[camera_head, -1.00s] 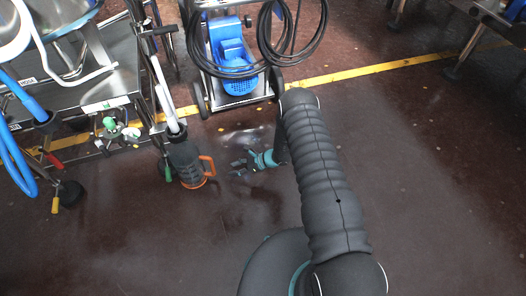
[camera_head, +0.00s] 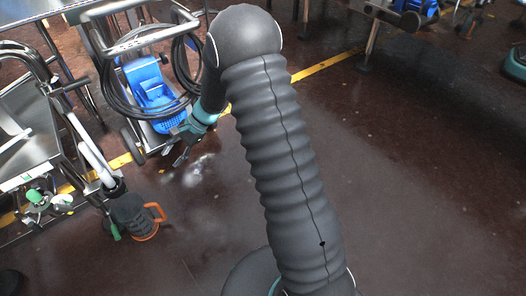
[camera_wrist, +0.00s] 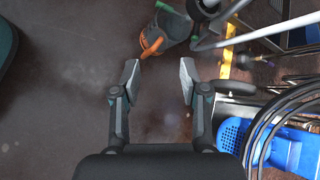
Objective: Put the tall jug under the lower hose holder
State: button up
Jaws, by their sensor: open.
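The tall jug (camera_head: 130,212), dark grey with an orange handle and orange lower rim, stands on the floor at the left of the head view. Pale tubes reach its top; I cannot tell whether they touch it. My gripper (camera_wrist: 158,77) is open and empty, apart from the jug. In the head view my gripper (camera_head: 184,147) is small, behind and right of the jug. I cannot identify the lower hose holder.
A wheeled cart with a blue pump (camera_head: 152,95) and coiled black hose (camera_head: 112,92) stands close behind my gripper. A metal frame with a green-knobbed fitting (camera_head: 42,201) is left of the jug. A yellow line (camera_head: 320,66) crosses the floor. Open floor (camera_head: 420,200) lies right.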

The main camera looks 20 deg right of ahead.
jog(key=s+d+r+n+t+h, duration=0.2)
jog(key=s+d+r+n+h, duration=0.3)
jog(key=s+r, duration=0.55)
jog(key=s+d+r+n+t+h, duration=0.1)
jog(key=s+d+r+n, duration=0.2)
jog(key=s+d+r, duration=0.55)
jog(key=s+d+r+n+t+h, duration=0.1)
jog(key=s+d+r, duration=0.1)
jog(key=s, duration=0.3)
jog(key=s+d+r+n+t+h, duration=0.1)
jog(key=s+d+r+t+h, duration=0.1)
jog(key=s, duration=0.3)
jog(key=shift+s+r+n, duration=0.3)
jog(key=shift+r, duration=0.3)
